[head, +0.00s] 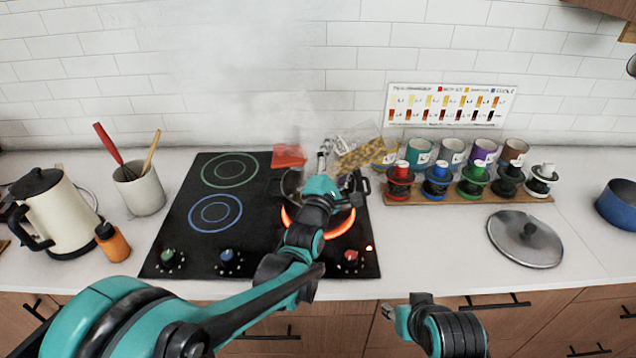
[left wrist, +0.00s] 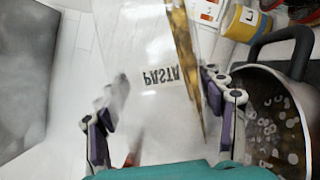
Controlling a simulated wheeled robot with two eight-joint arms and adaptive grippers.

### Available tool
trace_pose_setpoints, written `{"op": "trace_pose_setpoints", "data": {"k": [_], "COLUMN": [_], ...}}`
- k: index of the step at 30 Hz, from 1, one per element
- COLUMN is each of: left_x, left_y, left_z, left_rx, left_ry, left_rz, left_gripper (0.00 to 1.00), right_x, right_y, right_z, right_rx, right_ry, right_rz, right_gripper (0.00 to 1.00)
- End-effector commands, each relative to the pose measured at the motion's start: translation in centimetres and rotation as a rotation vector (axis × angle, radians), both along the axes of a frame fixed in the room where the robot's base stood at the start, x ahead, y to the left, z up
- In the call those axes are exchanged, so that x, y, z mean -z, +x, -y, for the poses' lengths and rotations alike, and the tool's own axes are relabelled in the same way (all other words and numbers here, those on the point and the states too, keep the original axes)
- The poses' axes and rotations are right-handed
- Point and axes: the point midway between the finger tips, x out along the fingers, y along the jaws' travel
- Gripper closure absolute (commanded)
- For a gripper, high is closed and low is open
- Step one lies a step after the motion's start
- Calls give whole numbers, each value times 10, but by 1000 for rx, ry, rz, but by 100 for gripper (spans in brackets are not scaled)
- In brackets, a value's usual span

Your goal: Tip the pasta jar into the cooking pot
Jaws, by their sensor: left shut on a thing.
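The clear pasta jar (head: 352,143) is tilted above the back of the cooktop in the head view, with yellow pasta lying along its lower side. My left gripper (head: 326,152) is shut on it. In the left wrist view the jar (left wrist: 150,50), lettered PASTA, sits between the finger pads of my left gripper (left wrist: 165,115). The cooking pot (head: 365,186) stands on a glowing burner, mostly hidden by my left arm. The left wrist view shows the pot (left wrist: 300,52) right of the jar, with bubbly liquid inside. My right gripper (head: 394,312) is empty near the counter's front edge; its opening is unclear.
Several colored cups and a rack of lidded jars (head: 470,193) stand right of the cooktop (head: 190,245). A pot lid (head: 524,240) lies on the counter. A kettle (head: 58,215), an orange bottle (head: 112,242) and a utensil crock (head: 141,189) stand left. Steam rises behind.

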Motion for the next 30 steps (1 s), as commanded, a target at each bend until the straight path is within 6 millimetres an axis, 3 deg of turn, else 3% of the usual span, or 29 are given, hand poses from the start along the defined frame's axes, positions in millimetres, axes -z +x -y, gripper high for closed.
{"op": "trace_pose_setpoints", "data": {"k": [30], "left_x": [-3], "left_y": [3], "left_z": [-2], "left_rx": [-2], "left_ry": [-77], "left_rz": [2], "left_gripper": [85], "right_x": [3], "right_y": [0], "right_z": [0], "right_rx": [0], "right_ry": [0], "right_rz": [0], "right_gripper": [60]}}
